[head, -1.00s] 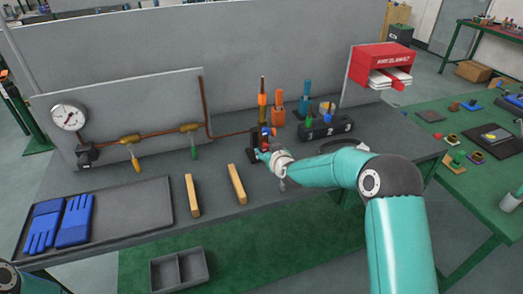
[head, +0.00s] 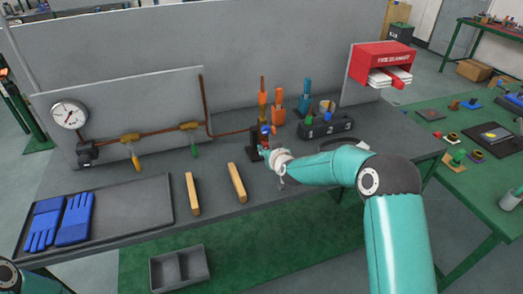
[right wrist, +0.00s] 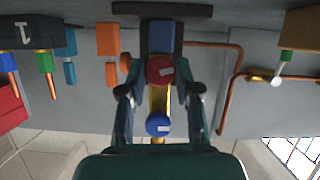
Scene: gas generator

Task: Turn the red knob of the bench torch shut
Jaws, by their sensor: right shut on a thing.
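The bench torch (head: 254,146) stands upright near the middle of the grey bench, with a dark body and a copper pipe running to it. My right gripper (head: 270,153) is at the torch and hides part of it. In the right wrist view, the torch's red knob (right wrist: 159,70) has a white mark and sits between the two fingers of my right gripper (right wrist: 159,76), which is shut on it. A blue knob (right wrist: 159,123) with a white mark lies nearer the palm. It also shows in the head view (head: 267,129). My left gripper is outside the views.
Orange tools (head: 278,104) and a blue tool (head: 305,95) stand behind the torch. A black numbered block (head: 325,130) is at its right. Two wooden bars (head: 237,182) lie at its left. A pressure gauge (head: 69,114) and piping with valves are on the left panel.

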